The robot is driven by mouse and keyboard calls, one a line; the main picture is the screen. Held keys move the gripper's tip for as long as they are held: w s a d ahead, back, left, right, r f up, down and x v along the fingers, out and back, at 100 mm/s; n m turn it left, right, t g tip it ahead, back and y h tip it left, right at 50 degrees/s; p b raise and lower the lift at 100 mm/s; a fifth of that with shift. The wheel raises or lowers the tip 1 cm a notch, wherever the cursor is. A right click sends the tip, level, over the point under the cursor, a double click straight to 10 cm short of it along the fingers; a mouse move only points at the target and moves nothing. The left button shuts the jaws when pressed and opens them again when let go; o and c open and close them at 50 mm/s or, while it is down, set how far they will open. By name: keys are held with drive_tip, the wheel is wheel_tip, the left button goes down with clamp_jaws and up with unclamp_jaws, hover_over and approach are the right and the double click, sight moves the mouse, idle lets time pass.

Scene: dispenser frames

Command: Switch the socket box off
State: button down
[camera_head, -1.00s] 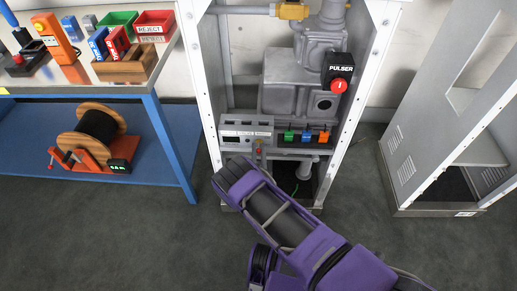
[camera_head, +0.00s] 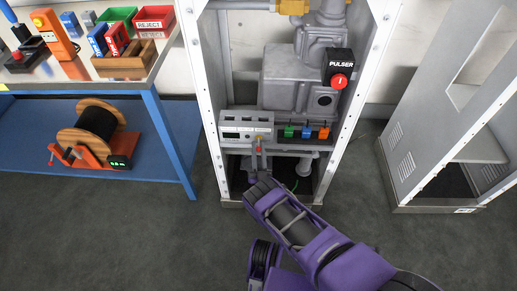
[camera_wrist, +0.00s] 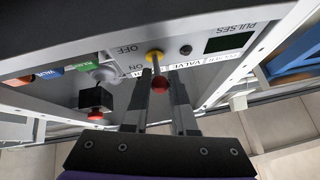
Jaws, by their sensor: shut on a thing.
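The grey box (camera_head: 246,124) with a small display is mounted low in the white-framed cabinet. A small lever with a yellow collar (camera_wrist: 155,56) and a red ball knob (camera_wrist: 161,85) sticks out of its front. ON and OFF labels (camera_wrist: 130,58) are printed beside it; I cannot tell which one the lever points to. The knob also shows in the head view (camera_head: 259,149). My gripper (camera_wrist: 162,85) has its two fingers on either side of the knob and is shut on it. In the head view my gripper (camera_head: 260,160) reaches up from below.
Green (camera_head: 289,131), blue (camera_head: 306,133) and orange (camera_head: 323,133) parts sit in a row right of the box. A PULSER unit (camera_head: 339,68) with a red button is higher up. The cabinet's white posts (camera_head: 207,110) stand close on both sides. A workbench (camera_head: 165,100) is at left.

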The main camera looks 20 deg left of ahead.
drive_tip(key=c, duration=0.7)
unclamp_jaws()
drive_tip(key=shift+s+d+f, duration=0.1)
drive_tip(key=shift+d+f, duration=0.05)
